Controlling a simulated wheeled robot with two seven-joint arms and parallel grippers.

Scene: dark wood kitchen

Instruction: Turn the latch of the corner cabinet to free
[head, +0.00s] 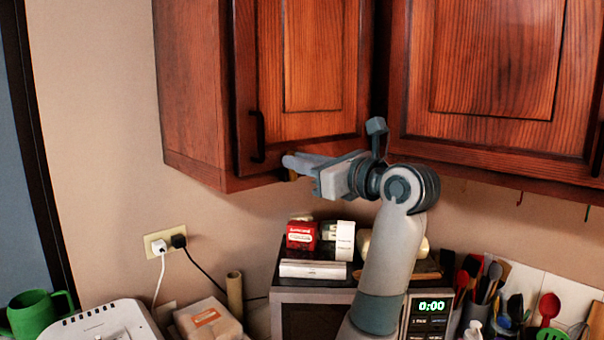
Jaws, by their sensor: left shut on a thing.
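The corner cabinet (310,62) is dark reddish wood, with a shut door and a black bar handle (257,137) near its left edge. A small brass-coloured latch (292,175) shows at the bottom edge of the door, mostly hidden by my fingers. My left gripper (291,163) reaches up from below, its fingers pointing left, and is shut on the latch. The latch's exact angle cannot be told. My right gripper is not in view.
A second wall cabinet (480,65) hangs to the right. Below stand a microwave (318,296) with small boxes (301,235) on top, utensils (490,280), a cardboard box (208,322) and a green mug (32,312). The wall left of the cabinet is clear apart from a socket (165,241).

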